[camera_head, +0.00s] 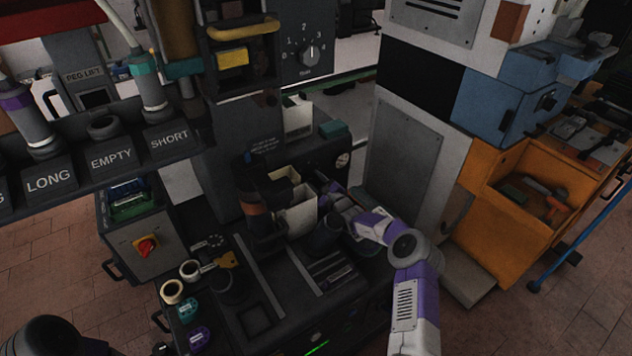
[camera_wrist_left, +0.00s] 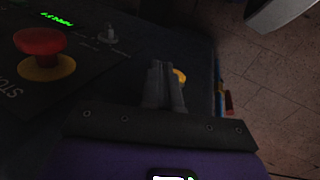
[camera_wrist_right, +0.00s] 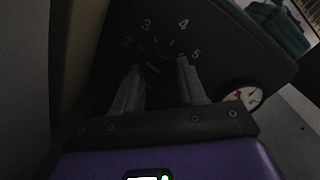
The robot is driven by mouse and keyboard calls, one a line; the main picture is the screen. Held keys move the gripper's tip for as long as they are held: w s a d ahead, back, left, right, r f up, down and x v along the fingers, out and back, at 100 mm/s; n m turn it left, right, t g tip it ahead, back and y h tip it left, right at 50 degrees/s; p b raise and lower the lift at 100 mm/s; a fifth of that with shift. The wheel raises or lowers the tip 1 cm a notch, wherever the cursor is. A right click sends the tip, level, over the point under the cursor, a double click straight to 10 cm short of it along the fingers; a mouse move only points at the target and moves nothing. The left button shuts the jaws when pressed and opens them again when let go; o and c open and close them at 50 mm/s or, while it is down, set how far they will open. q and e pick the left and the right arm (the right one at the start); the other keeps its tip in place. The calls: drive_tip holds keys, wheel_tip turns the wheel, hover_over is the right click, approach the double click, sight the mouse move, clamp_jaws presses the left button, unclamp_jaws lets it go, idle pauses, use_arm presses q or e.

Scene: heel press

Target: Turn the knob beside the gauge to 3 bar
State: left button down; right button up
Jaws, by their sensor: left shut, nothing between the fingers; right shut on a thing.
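The dark knob (camera_wrist_right: 157,57) shows in the right wrist view, with pale figures 2, 3, 4 and 5 around it. My right gripper (camera_wrist_right: 158,69) is closed on it, one finger on each side. The knob's pointer is too dark to read surely. The round white gauge (camera_wrist_right: 241,96) is right of the knob; its needle is unclear. In the head view the gauge (camera_head: 342,160) sits on the dark press panel, and my right gripper (camera_head: 326,183) reaches in below it; the knob cannot be made out there. My left gripper (camera_wrist_left: 165,72) is shut and empty.
A red stop button (camera_wrist_left: 40,45) is left of my left gripper. Another numbered dial (camera_head: 309,55) is on the upper cabinet. White bins (camera_head: 297,213) stand close left of my right gripper. A grey cabinet (camera_head: 404,160) rises at its right.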

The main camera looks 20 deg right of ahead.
drive_tip(key=m+p, duration=0.1)
drive_tip(key=m, duration=0.2)
drive_tip(key=shift+m, duration=0.4)
drive_tip(key=shift+f+m+p, duration=0.15)
drive_tip(key=shift+m+p, duration=0.35)
drive_tip(key=shift+m, duration=1.3)
drive_tip(key=o, duration=1.1)
drive_tip(key=shift+c, duration=0.2)
